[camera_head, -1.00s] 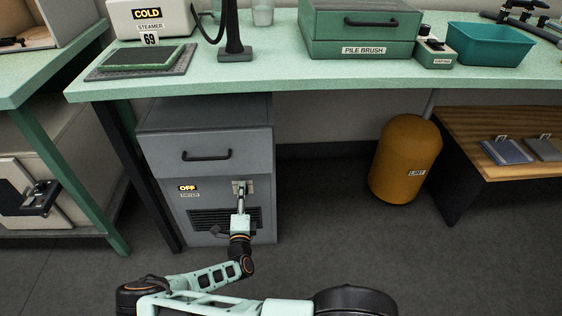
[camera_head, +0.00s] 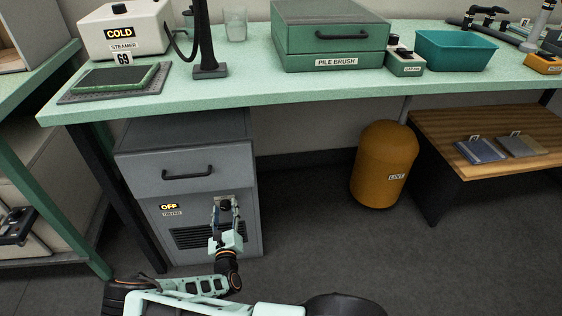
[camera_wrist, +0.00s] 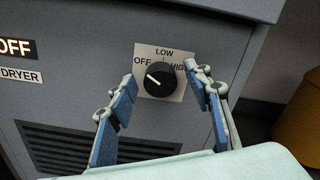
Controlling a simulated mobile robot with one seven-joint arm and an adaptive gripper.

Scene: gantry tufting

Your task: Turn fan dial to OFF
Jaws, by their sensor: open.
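A black round dial (camera_wrist: 160,80) sits on a pale plate marked OFF, LOW and HIGH in the wrist view. Its white pointer line points left, toward the OFF side. The dial is on the front of a grey cabinet (camera_head: 190,155), beside a lit OFF sign (camera_head: 169,207) and a DRYER label (camera_wrist: 21,76). My gripper (camera_wrist: 163,85) is open, its blue-padded fingers on either side of the dial and apart from it. In the head view my gripper (camera_head: 225,208) is in front of the dial plate.
A vent grille (camera_wrist: 90,148) lies below the dial, and a drawer handle (camera_head: 188,174) above it. The green bench top (camera_head: 260,90) overhangs the cabinet. An orange lint bin (camera_head: 384,165) stands to the right, with open floor between.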

